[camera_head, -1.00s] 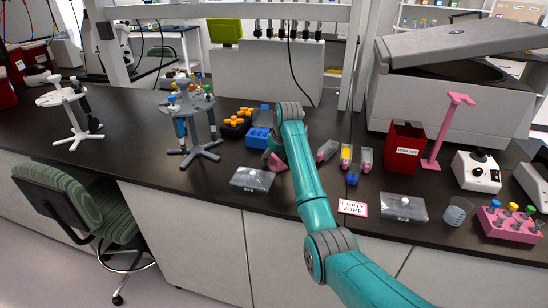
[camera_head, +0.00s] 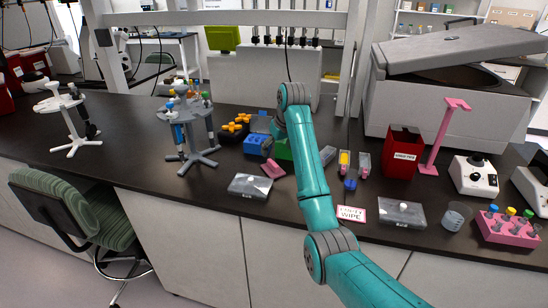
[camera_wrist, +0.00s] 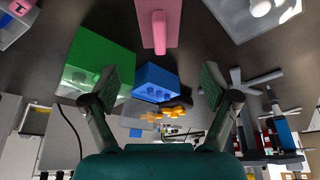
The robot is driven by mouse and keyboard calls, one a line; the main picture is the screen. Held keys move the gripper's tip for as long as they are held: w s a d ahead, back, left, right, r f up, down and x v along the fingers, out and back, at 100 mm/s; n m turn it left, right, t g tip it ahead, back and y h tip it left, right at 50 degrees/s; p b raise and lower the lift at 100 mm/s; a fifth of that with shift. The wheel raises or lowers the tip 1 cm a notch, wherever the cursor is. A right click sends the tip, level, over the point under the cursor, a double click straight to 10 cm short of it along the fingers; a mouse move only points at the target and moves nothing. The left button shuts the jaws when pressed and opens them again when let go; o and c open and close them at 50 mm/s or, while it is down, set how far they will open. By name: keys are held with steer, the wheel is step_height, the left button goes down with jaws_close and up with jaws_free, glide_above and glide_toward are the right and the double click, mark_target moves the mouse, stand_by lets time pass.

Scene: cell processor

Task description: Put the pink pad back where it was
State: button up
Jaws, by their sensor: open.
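The pink pad (camera_head: 273,168) lies on the dark bench, just behind the clear-lidded box and in front of the blue block. In the wrist view the pink pad (camera_wrist: 157,30) shows at the top centre, with a raised pink bar on it. My gripper (camera_wrist: 160,85) is open with nothing between its fingers, and the pad lies apart from them. In the head view the gripper is mostly hidden behind my arm, above the bench.
A green block (camera_wrist: 100,68) and a blue block (camera_wrist: 156,82) stand near the fingers. Clear-lidded boxes (camera_head: 250,186) (camera_head: 402,213) lie along the front. A grey pipette stand (camera_head: 190,157) is left, a red bin (camera_head: 403,152) and pink stand (camera_head: 442,140) right.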

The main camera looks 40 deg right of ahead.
steer(key=shift+v, duration=1.55)
